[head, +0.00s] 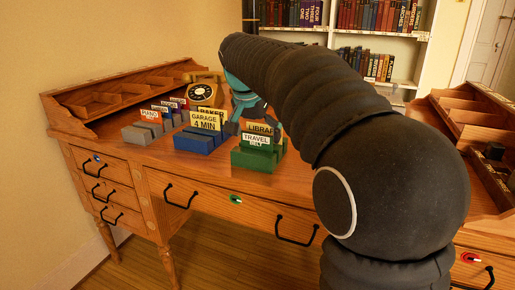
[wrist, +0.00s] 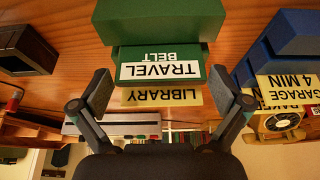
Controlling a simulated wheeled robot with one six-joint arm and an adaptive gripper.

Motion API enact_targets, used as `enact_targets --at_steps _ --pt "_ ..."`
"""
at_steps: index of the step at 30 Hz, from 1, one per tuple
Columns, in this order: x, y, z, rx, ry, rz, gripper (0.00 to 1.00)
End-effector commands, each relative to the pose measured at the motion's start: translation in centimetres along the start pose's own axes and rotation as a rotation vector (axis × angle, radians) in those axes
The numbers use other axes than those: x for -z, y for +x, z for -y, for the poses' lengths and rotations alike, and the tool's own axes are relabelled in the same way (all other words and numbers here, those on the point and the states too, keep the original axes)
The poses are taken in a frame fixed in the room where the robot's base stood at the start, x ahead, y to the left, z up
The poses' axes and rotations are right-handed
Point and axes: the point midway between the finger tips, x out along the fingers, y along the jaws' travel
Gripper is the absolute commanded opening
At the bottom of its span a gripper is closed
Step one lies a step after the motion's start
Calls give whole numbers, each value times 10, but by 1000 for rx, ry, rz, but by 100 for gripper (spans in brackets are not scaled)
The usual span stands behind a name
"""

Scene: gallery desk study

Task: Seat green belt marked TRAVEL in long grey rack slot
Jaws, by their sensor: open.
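The green belt marked TRAVEL (head: 256,139) stands upright in the green rack (head: 262,158) on the desk, in front of a yellow LIBRARY card (head: 261,128). In the wrist view, upside down, the TRAVEL belt (wrist: 161,71) lies between the spread fingers of my gripper (wrist: 161,82), with visible gaps at both sides. My gripper is open and holds nothing. In the head view my gripper is mostly hidden behind the cards and my arm. A long grey block with a dark slot (wrist: 118,117) shows beyond the LIBRARY card in the wrist view; my arm hides that spot in the head view.
A blue rack (head: 201,143) with a GARAGE 4 MIN card (head: 205,121) stands left of the green rack. Smaller grey blocks (head: 142,133) with cards stand further left. A rotary telephone (head: 203,92) is behind. Wooden compartment trays (head: 110,97) edge the desk; its front left is clear.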

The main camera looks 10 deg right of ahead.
Motion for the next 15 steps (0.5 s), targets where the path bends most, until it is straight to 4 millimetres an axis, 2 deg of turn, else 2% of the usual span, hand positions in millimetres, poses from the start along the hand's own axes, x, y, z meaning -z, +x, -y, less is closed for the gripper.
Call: enact_targets --at_steps 7,8,12,15 --pt "0 2 0 0 0 0 100" --pt "0 2 0 0 0 0 95" --pt "0 2 0 0 0 0 62" --pt "0 2 0 0 0 0 62"
